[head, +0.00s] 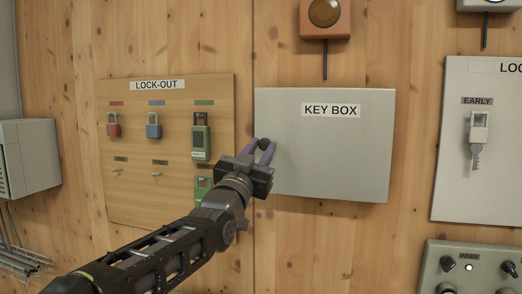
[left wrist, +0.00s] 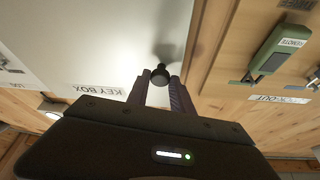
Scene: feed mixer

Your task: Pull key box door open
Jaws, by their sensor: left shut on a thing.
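The key box door (head: 335,150) is a flat light-grey panel labelled KEY BOX on the wooden wall; it looks closed. A dark round knob (head: 265,143) sits near its left edge. My left gripper (head: 264,150) reaches in from the left and is shut on the knob, one finger on each side. In the left wrist view the dark knob (left wrist: 160,75) shows between the fingertips (left wrist: 158,84), with the pale door (left wrist: 110,45) behind it. My right gripper is in neither view.
A wooden LOCK-OUT board (head: 150,200) with red, blue and green padlocks hangs left of the box. A grey panel (head: 480,190) with a key is at the right. A control panel (head: 480,270) is below it. An orange button box (head: 324,18) is above.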

